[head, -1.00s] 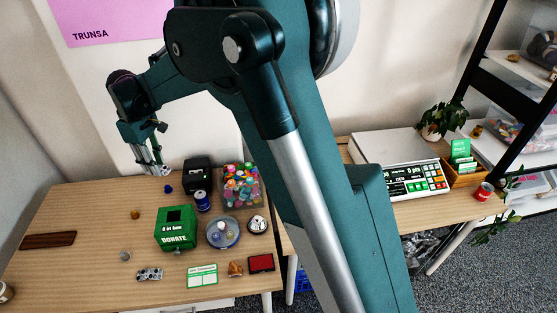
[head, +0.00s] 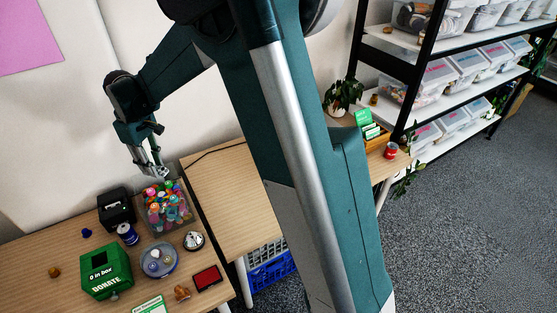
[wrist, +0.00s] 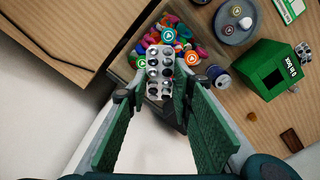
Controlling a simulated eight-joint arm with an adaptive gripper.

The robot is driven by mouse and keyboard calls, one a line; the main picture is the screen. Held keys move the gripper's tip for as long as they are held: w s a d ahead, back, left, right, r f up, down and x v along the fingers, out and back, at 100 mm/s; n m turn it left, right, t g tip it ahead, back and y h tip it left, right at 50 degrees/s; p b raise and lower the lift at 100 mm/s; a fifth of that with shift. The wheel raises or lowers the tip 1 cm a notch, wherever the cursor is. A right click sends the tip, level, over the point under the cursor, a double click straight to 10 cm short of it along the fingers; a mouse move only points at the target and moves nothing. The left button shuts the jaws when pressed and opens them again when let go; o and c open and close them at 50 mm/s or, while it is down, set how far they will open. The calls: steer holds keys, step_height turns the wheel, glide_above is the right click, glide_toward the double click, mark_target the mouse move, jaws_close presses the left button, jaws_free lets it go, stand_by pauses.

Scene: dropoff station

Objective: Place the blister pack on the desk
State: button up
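My gripper (wrist: 158,85) is shut on a silver blister pack (wrist: 160,72), which sits between the fingertips in the wrist view. In the head view, my gripper (head: 152,168) hangs at the left near the wall, and the pack looks small and pale at its tips. The pack appears to be in the air near the bin of colourful items (head: 168,207). The left wooden desk (head: 35,272) lies below. The right wooden desk (head: 222,185) stands beside it, partly hidden by my arm.
The left desk holds a green donation box (head: 106,272), a black device (head: 116,209), a blue can (head: 128,234), a round clear tray (head: 159,260) and a bell (head: 193,240). The visible strip of the right desk is bare apart from a dark cable. Shelves (head: 450,80) stand right.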

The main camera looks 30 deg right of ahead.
steer(key=s+d+m, duration=0.3)
steer(key=s+d, duration=0.2)
steer(key=d, duration=0.8)
steer(key=s+d+f+m, duration=0.1)
steer(key=s+d+m, duration=0.25)
steer(key=d, duration=1.05)
steer(key=s+d+m, duration=0.2)
steer(key=s+d, duration=0.4)
steer(key=d, duration=0.7)
step_height(320, 180, down, 11)
steer(key=shift+d, duration=0.2)
steer(key=shift+f, duration=0.15)
steer(key=shift+f+b, duration=0.65)
steer(key=shift+f, duration=2.4)
steer(key=shift+f, duration=0.1)
steer(key=shift+f+b, duration=0.5)
steer(key=shift+f, duration=1.25)
steer(key=shift+f, duration=0.25)
